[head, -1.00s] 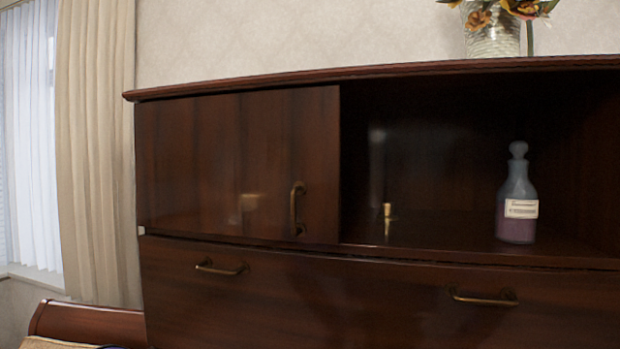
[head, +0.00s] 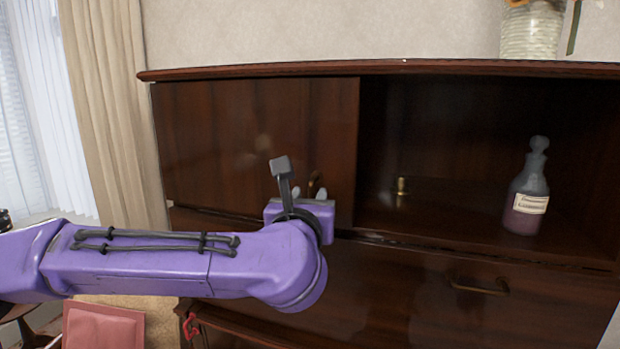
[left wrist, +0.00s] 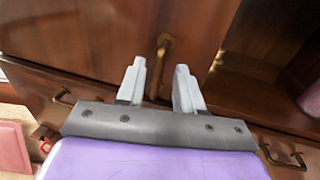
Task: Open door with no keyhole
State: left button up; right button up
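The dark brown cabinet door (head: 235,135) is closed on the left of the cabinet's upper part and shows no keyhole. Its brass handle (head: 314,184) is upright near the door's right edge, partly hidden by my arm in the head view. In the left wrist view the handle (left wrist: 162,52) stands just beyond and between my fingertips. My left gripper (left wrist: 156,83) is open and empty, its two grey fingers apart. In the head view the left gripper (head: 309,193) is in front of the handle, mostly hidden behind my purple wrist. My right gripper is not in view.
Right of the door is an open shelf with a small brass item (head: 401,190) and a stoppered bottle (head: 526,190). A drawer with a brass handle (head: 480,287) lies below. A pink cushion-like object (head: 103,324) is at lower left.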

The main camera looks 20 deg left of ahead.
pick_arm(q)
jog(key=shift+w+a+r+p, duration=0.15)
jog(key=shift+w+p, duration=0.1)
jog(key=shift+w, duration=0.3)
jog(key=shift+w+a+p, duration=0.15)
jog(key=shift+w+p, duration=0.05)
jog(key=shift+w, duration=0.6)
grip_shut()
